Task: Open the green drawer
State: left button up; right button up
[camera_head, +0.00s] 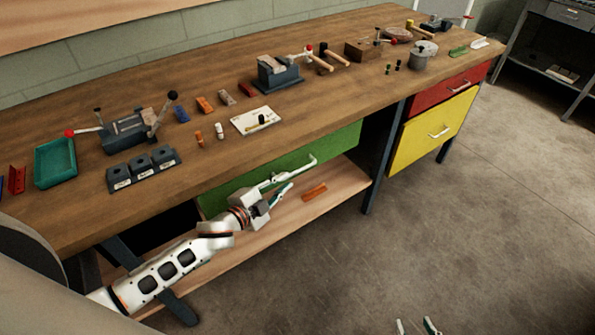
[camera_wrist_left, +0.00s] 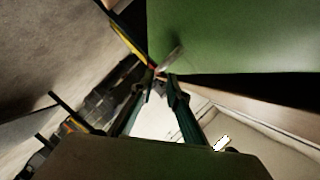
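The green drawer (camera_head: 330,143) is under the bench's front edge and looks shut. Its pale handle (camera_head: 313,160) shows beside my left gripper (camera_head: 291,181). In the left wrist view the green front (camera_wrist_left: 240,35) fills the upper right, and a greyish bar, likely the handle (camera_wrist_left: 172,57), lies just beyond the fingertips. My left gripper (camera_wrist_left: 161,77) is at the drawer front with its fingers apart. I cannot tell whether the bar lies between them. My right gripper (camera_head: 417,326) shows only its fingertips at the bottom edge, apart and empty, over the floor.
A red drawer (camera_head: 450,88) and a yellow drawer (camera_head: 415,145) are to the right. The wooden lower shelf (camera_head: 345,180) runs below the green drawer, with an orange block (camera_head: 314,191) on it. Tools and fixtures cover the benchtop (camera_head: 330,100). The floor (camera_head: 450,220) in front is clear.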

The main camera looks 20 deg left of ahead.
aim_at(294, 174)
pick_arm(q)
jog(key=b+x, duration=0.1)
jog(key=x, duration=0.7)
jog(key=shift+c, duration=0.5)
grip_shut()
